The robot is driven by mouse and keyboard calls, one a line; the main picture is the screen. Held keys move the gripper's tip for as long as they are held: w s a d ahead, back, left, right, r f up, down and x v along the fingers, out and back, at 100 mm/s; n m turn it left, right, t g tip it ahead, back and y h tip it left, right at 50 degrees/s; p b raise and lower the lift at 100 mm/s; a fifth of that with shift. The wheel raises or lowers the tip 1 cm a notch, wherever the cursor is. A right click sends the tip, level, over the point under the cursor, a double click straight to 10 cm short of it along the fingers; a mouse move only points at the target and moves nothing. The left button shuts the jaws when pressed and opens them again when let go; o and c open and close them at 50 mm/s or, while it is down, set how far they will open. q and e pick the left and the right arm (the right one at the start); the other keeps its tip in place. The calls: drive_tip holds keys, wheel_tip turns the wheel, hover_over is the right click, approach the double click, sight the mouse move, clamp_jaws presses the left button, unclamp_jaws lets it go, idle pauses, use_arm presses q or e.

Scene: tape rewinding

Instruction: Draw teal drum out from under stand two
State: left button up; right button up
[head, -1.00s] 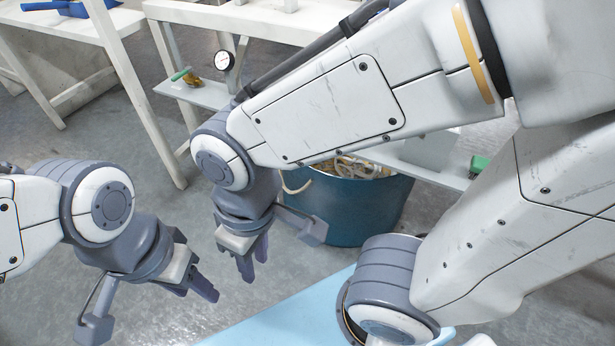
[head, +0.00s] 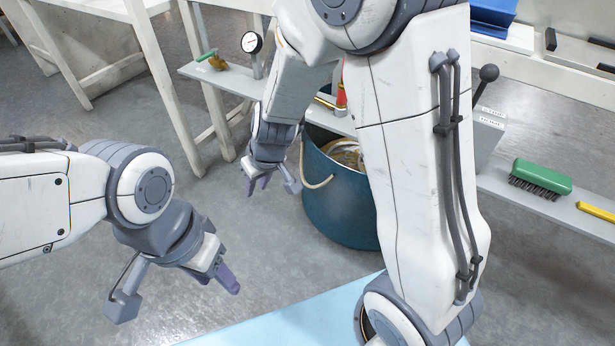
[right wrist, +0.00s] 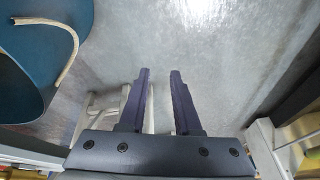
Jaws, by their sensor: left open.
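The teal drum (head: 335,210) stands on the floor under the edge of the stand's shelf (head: 232,82), with tangled pale material inside. My right arm hides its right part. Its pale rope handle (head: 318,183) hangs on the side toward me. In the right wrist view the drum (right wrist: 30,55) is at the upper left, with the rope handle (right wrist: 72,50) arching off it. My right gripper (head: 258,184) is left of the drum, apart from it; in the right wrist view its fingers (right wrist: 160,75) are apart and empty. My left gripper (head: 222,282) is open and empty, lower left, over the floor.
The shelf carries a dial gauge (head: 252,43), a green brush (head: 541,178) and a yellow item (head: 596,211). White table legs (head: 160,75) stand left of the drum. A light blue surface (head: 290,322) lies at the front. Grey floor between is clear.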

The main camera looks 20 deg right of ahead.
drive_tip(key=w+d+f+m+t+h+b, duration=0.1)
drive_tip(key=w+d+f+m+h+b, duration=0.1)
drive_tip(key=w+d+f, duration=0.55)
drive_tip(key=h, duration=0.2)
hover_over(313, 188)
drive_tip(key=s, duration=0.3)
wheel_tip(313, 188, down, 7)
use_arm(q)
wheel_tip(313, 188, down, 3)
drive_tip(key=shift+f, duration=0.2)
use_arm(e)
drive_tip(key=shift+w+a+m, duration=0.25)
drive_tip(key=shift+a+m, duration=0.15)
drive_tip(key=shift+a, duration=0.05)
drive_tip(key=b+x, duration=0.6)
drive_tip(key=x, duration=0.3)
drive_tip(key=shift+w+f, duration=0.1)
drive_tip(key=shift+f, duration=0.2)
drive_tip(key=shift+w+d+f+b, duration=0.1)
drive_tip(key=shift+w+f+b, duration=0.15)
drive_tip(key=shift+f+b, duration=0.15)
use_arm(q)
wheel_tip(313, 188, down, 6)
drive_tip(key=shift+f, duration=0.2)
